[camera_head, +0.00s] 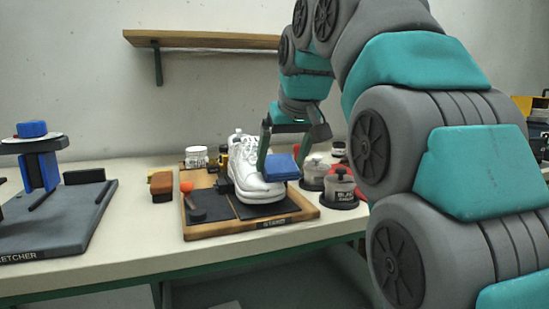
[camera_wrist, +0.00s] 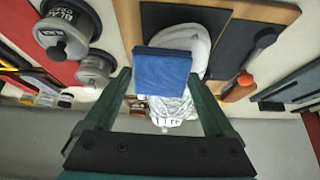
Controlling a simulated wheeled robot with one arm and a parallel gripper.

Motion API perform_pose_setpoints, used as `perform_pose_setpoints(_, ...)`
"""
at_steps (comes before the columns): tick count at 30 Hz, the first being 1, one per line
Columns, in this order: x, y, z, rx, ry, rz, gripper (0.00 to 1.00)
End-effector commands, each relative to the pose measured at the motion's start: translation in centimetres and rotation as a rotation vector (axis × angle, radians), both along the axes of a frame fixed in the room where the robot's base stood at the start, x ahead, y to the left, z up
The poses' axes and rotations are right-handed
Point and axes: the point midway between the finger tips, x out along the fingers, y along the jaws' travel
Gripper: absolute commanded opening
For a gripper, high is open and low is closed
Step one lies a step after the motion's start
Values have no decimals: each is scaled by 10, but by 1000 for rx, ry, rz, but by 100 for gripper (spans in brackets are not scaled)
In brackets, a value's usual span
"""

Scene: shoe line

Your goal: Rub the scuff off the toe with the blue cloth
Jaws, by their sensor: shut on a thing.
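In the wrist view the cloth (camera_wrist: 162,69) sits between the two green fingers, over the white toe (camera_wrist: 190,36). The cloth overlaps the toe in both views; I cannot tell whether it presses on it. No scuff shows; that part of the toe may be hidden by the cloth.
Lidded grey pots (camera_head: 341,188) stand right of the board. A brown brush (camera_head: 161,186) lies left of it. A stretcher stand (camera_head: 60,218) occupies the left bench. Bare bench (camera_head: 130,240) lies between.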

Motion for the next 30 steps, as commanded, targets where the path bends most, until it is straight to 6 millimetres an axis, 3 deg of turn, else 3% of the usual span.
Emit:
perform_pose_setpoints(5,0,1,-1,-3,6,-2,44)
perform_pose_setpoints(30,-15,50,1,-3,1,0,44)
